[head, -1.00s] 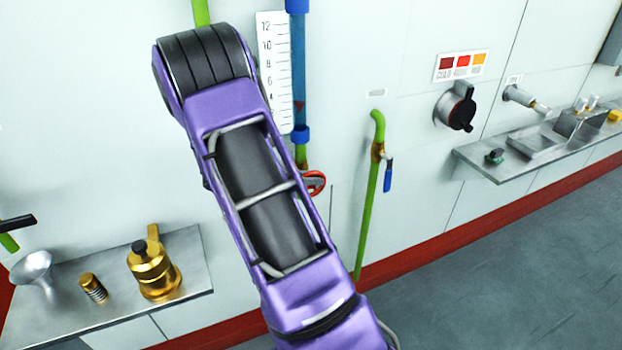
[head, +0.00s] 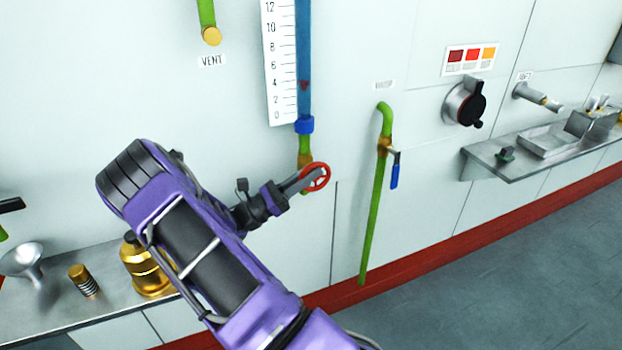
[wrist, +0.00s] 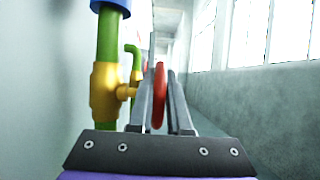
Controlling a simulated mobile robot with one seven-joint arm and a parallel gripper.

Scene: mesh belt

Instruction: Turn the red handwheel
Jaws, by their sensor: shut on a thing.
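The red handwheel (head: 316,177) sits on a brass valve (head: 305,160) under the blue-banded level tube, in the middle of the head view. My gripper (head: 310,176) reaches it from the left and is shut on the wheel. In the wrist view the handwheel (wrist: 159,95) shows nearly edge-on between my two grey fingers (wrist: 160,100). The brass valve body (wrist: 106,90) stands just left of the fingers on a green pipe. Part of the wheel's rim is hidden by the fingers in the head view.
A white scale (head: 279,65) stands beside the blue tube. A green pipe with a blue-handled tap (head: 394,175) is to the right. A shelf (head: 480,170) and a black knob (head: 470,103) lie farther right. A brass pot (head: 145,268) stands on the left shelf.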

